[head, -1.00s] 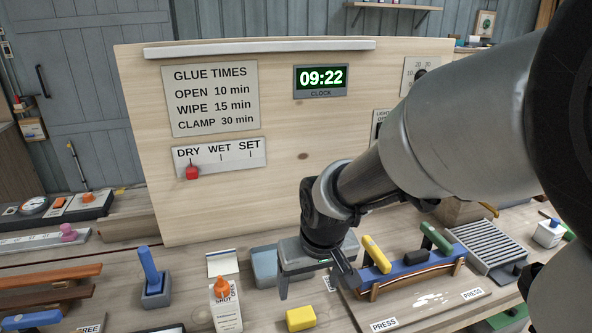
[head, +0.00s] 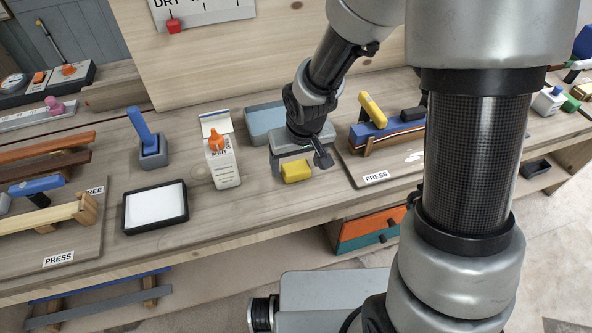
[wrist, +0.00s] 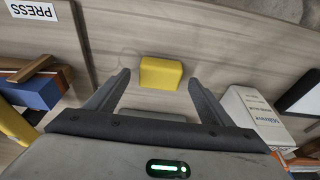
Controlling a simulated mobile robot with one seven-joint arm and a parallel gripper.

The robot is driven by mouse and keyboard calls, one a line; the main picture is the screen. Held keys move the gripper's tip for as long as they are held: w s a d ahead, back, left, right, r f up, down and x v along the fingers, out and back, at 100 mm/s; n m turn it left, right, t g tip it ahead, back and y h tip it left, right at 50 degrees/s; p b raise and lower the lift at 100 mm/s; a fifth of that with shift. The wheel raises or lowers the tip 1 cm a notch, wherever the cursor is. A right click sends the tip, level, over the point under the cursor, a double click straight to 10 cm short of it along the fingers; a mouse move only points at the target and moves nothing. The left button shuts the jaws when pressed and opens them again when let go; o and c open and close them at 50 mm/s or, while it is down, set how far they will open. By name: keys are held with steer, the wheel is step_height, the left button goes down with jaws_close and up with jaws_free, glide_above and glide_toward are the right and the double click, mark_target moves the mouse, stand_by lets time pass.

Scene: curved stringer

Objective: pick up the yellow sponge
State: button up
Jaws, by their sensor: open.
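The yellow sponge (head: 297,171) is a small block on the wooden workbench, near its front edge. It also shows in the wrist view (wrist: 160,73), centred just beyond the fingertips. My gripper (head: 299,163) is open and empty, low over the bench right at the sponge. In the wrist view my gripper (wrist: 158,80) has one finger to each side of the sponge, with a gap on both sides. I cannot tell whether the fingertips reach down around it.
A glue bottle (head: 222,164) stands left of the sponge, with a blue-grey tray (head: 265,118) behind. On the right is a clamped press assembly (head: 385,128). A black tray with a white pad (head: 155,207) lies further left. Bare bench (head: 250,196) surrounds the sponge's front.

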mark_target(297, 168)
steer(key=shift+f, duration=0.25)
steer(key=c, duration=1.1)
step_height(297, 168, up, 10)
steer(key=shift+r+p, duration=0.1)
steer(key=shift+p, duration=0.95)
steer(key=o, duration=0.5)
steer(key=c, duration=0.4)
